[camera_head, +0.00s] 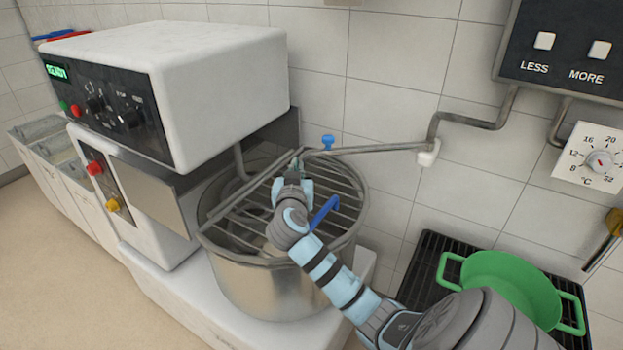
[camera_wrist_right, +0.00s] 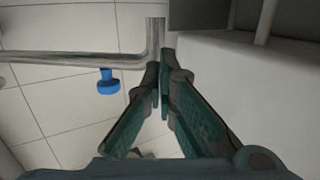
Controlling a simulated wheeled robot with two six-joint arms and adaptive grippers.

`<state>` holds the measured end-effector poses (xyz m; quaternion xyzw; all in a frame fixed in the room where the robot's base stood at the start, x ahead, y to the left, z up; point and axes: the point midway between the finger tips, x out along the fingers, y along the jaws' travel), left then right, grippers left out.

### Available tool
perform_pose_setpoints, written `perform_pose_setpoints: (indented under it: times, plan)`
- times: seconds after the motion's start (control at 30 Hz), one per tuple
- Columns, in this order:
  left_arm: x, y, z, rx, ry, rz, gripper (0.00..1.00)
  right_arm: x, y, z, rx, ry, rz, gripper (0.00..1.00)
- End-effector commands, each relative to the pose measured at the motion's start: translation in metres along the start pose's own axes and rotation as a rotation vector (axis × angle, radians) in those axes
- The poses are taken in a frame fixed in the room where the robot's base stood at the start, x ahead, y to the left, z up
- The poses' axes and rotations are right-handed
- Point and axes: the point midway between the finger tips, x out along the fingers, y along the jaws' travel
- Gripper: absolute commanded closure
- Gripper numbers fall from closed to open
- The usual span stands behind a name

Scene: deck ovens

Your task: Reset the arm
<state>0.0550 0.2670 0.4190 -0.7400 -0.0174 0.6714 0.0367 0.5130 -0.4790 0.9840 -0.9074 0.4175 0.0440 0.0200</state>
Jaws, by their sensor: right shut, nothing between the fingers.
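My right arm reaches in from the lower right in the head view. Its right gripper (camera_head: 297,163) is over the far part of the mixer bowl's wire guard (camera_head: 240,208), close to the end of a wall water pipe (camera_head: 385,148). In the right wrist view the two fingers of this gripper (camera_wrist_right: 163,75) meet at their tips, with nothing between them. The pipe (camera_wrist_right: 60,58) with its blue tap (camera_wrist_right: 108,82) lies just beyond the tips; I cannot tell whether they touch. My left gripper is in neither view.
The mixer's white housing (camera_head: 215,90) stands left of the gripper, above the steel bowl (camera_head: 270,285). A blue handle (camera_head: 324,212) is beside my forearm. A green pot (camera_head: 515,285) sits on a black rack (camera_head: 432,262) at right. A control panel (camera_head: 570,50) is on the wall.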

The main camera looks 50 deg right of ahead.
Motion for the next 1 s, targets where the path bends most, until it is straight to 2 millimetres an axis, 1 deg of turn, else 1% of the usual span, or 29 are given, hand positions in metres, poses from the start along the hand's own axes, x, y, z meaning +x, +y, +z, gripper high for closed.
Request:
perform_pose_setpoints:
  times: [0.03,0.2,0.3,0.4,0.47,0.67,0.73,0.77,0.83,0.87,0.9,0.97,1.0]
  plan:
    - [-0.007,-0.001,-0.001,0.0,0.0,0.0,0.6,-0.012,-0.002,-0.004,0.003,-0.002,-0.004,1.0]
    - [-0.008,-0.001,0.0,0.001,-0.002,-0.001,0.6,-0.066,-0.002,-0.001,0.004,-0.003,-0.007,1.0]
    - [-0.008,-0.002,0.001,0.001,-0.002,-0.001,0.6,-0.089,-0.003,0.0,0.004,-0.004,-0.009,1.0]
    - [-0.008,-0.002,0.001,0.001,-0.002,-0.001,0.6,-0.102,-0.003,-0.001,0.001,-0.003,-0.009,1.0]
    - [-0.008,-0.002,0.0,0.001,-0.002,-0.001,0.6,-0.105,-0.003,-0.001,-0.001,-0.002,-0.008,1.0]
    - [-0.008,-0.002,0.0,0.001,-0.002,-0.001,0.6,-0.106,-0.002,-0.001,-0.002,-0.001,-0.006,1.0]
    - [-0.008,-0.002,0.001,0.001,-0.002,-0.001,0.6,-0.107,-0.001,0.002,-0.008,-0.011,-0.009,1.0]
    - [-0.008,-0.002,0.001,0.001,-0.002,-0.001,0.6,-0.108,-0.001,0.008,-0.016,-0.026,-0.015,1.0]
    - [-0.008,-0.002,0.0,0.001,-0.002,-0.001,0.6,-0.115,0.002,0.033,-0.063,-0.099,-0.04,1.0]
    - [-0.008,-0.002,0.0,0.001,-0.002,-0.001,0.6,-0.12,0.004,0.049,-0.093,-0.147,-0.058,1.0]
    - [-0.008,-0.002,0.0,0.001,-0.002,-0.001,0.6,-0.131,0.007,0.074,-0.145,-0.223,-0.09,1.0]
    - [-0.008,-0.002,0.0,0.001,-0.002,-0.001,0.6,-0.151,0.014,0.114,-0.228,-0.35,-0.151,1.0]
    - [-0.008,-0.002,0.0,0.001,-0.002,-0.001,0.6,-0.168,0.019,0.139,-0.285,-0.434,-0.197,1.0]
